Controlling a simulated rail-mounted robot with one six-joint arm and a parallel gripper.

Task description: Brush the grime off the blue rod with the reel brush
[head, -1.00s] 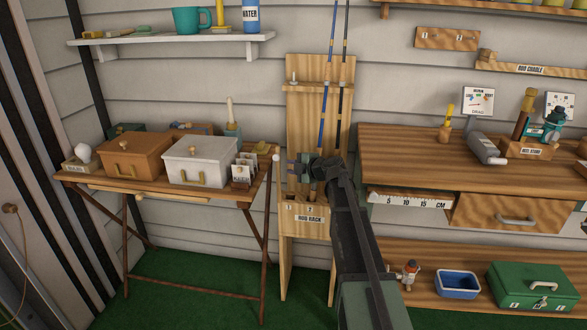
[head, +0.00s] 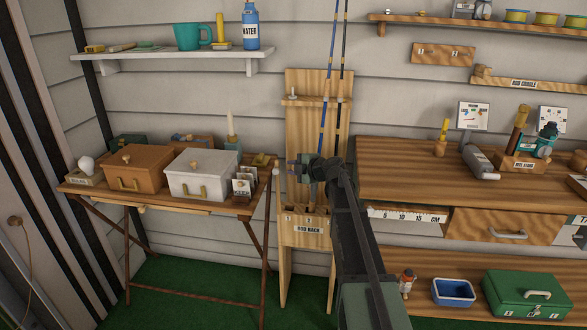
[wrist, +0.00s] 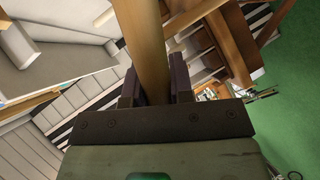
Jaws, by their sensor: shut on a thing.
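My gripper (head: 296,170) is shut on a tan wooden handle (wrist: 150,50), which I take to be the reel brush. It runs up between both fingers in the wrist view. In the head view a slim upright piece with a pale tip shows just left of the fingers; its bristles cannot be made out. The blue rod (head: 325,100) stands tilted in the wooden rod rack (head: 317,85), left of a dark rod (head: 341,100). My gripper is in front of the blue rod's lower part and hides some of it. Contact and grime cannot be told.
A folding table (head: 105,192) with a brown box (head: 133,172) and a white box (head: 203,178) stands left. A workbench (head: 400,175) with a grey bottle (head: 480,162) and a reel stand (head: 522,163) is right. Green floor lies below.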

